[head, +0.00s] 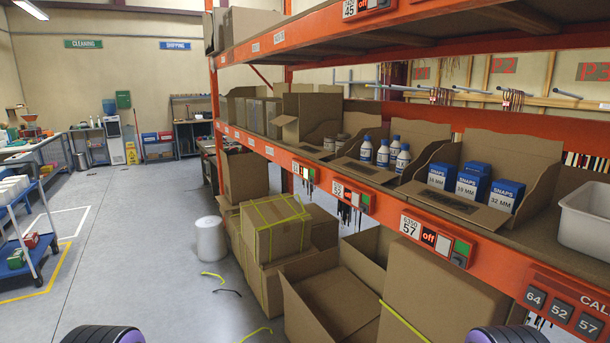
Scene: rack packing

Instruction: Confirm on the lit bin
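A cardboard bin (455,206) with blue SNAPS boxes (473,184) stands on the middle shelf. Under it, the orange beam carries a label reading 57 and a module (436,241) with red "off" lettering, a white square and a green square. To its left, a bin (365,170) with blue-capped white bottles (388,152) sits above a smaller module (352,198). I cannot tell for sure which module is lit. Neither gripper is in view; only rounded dark and purple parts of mine show at the bottom edge.
A panel (563,311) with keys 64, 52 and 57 is at the lower right. A grey tub (588,218) stands on the shelf's right. Another "off" module (374,5) is on the upper beam. Cardboard boxes (277,228) crowd below the shelf. The floor (150,245) at left is mostly open.

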